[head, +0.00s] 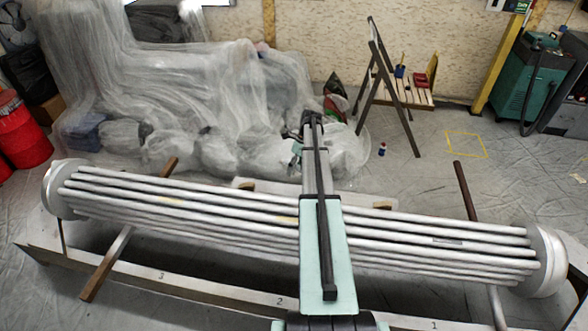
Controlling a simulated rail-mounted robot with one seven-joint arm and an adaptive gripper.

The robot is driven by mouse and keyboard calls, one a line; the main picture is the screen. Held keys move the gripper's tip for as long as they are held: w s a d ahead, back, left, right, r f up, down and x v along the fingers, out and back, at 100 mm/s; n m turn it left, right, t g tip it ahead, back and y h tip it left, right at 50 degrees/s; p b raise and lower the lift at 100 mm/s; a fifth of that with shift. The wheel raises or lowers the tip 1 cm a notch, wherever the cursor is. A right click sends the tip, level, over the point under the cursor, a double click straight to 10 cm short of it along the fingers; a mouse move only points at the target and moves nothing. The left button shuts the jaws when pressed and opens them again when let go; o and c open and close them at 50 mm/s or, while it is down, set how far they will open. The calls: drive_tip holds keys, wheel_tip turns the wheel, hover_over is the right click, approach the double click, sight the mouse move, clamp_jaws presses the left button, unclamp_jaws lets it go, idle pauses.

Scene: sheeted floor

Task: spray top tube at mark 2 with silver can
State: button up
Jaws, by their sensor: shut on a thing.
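A bundle of long silver-grey tubes (400,228) lies across the view between two round end plates. The top tube runs along its far upper side, and my arm crosses in front of its middle. The mark 2 (280,301) is on the front plank, just left of my arm. A pale yellowish patch (285,220) shows on the tubes above mark 2, and another (173,200) nearer mark 3. My arm reaches away over the bundle to a dark end beyond it. I cannot make out my gripper's fingers or a silver can there.
Marks 3 (162,275) and 1 (434,325) are on the same plank. Brown bars (467,190) stick out across the bundle. Plastic-sheeted heaps (215,90) fill the back left. Floor at right is mostly open.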

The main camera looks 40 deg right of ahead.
drive_tip(key=shift+s+d+f, duration=0.1)
drive_tip(key=shift+f, duration=0.15)
drive_tip(key=shift+f+b, duration=0.3)
drive_tip(key=shift+b, duration=0.1)
drive_tip(key=s+d+f, duration=0.1)
drive_tip(key=s+d, duration=0.4)
drive_tip(key=s, duration=0.4)
drive_tip(key=s+d+f, duration=0.2)
drive_tip(key=s+d, duration=0.4)
drive_tip(key=s, duration=0.3)
drive_tip(key=shift+s+f+p, duration=0.2)
drive_tip(key=shift+s+p, duration=0.1)
drive_tip(key=shift+p, duration=0.1)
drive_tip(key=c, duration=0.7)
drive_tip(key=shift+w+a, duration=0.1)
